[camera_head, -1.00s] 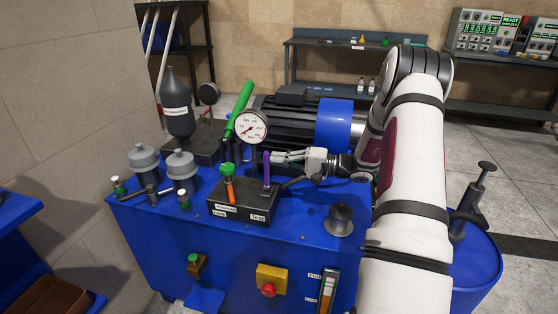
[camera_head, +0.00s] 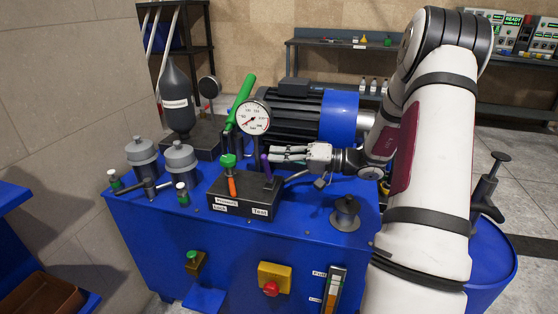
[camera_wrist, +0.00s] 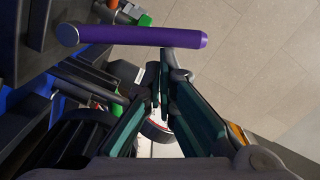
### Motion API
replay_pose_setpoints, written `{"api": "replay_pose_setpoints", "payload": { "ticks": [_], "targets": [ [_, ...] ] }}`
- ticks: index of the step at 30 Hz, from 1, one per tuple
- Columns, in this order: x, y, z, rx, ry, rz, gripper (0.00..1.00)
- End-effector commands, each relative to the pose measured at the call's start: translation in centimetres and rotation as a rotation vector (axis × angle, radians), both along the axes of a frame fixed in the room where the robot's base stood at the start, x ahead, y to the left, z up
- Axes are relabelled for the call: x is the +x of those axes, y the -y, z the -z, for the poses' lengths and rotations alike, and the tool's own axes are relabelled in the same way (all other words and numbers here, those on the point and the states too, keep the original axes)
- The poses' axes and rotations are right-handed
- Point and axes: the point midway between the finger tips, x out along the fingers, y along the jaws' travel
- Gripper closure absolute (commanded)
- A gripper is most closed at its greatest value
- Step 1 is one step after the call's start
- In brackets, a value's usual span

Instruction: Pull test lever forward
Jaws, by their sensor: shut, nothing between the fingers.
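The test lever (camera_head: 266,167) has a purple handle and stands on a black block (camera_head: 246,202), above the label "Test" (camera_head: 261,212). It leans slightly left at the top in the head view. In the wrist view the purple handle (camera_wrist: 135,37) lies across the upper part of the picture, beyond the fingertips. My gripper (camera_head: 272,153) is shut and empty. Its fingers point left and lie close by the upper end of the lever; whether they touch it I cannot tell. In the wrist view the fingertips (camera_wrist: 158,75) come together below the handle.
An orange lever with a green knob (camera_head: 229,163) stands left of the test lever. A gauge (camera_head: 253,116) and a long green handle (camera_head: 240,102) rise behind. A motor (camera_head: 297,117) lies behind my gripper. A dark knob (camera_head: 345,213) stands on the blue cabinet (camera_head: 305,225) at right.

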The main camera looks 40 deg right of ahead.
Motion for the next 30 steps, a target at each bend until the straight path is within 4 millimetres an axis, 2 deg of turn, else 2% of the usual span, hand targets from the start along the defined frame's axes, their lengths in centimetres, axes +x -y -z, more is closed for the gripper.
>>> {"api": "replay_pose_setpoints", "payload": {
  "ticks": [1, 15, 30],
  "targets": [
    [-0.1, -0.3, 0.5, -0.031, 0.023, 0.001, 1.0],
    [-1.7, -2.2, 1.0, -0.256, 0.2, 0.0, 1.0],
    [-2.2, -2.7, 1.0, -0.329, 0.257, 0.001, 1.0]
  ]
}}
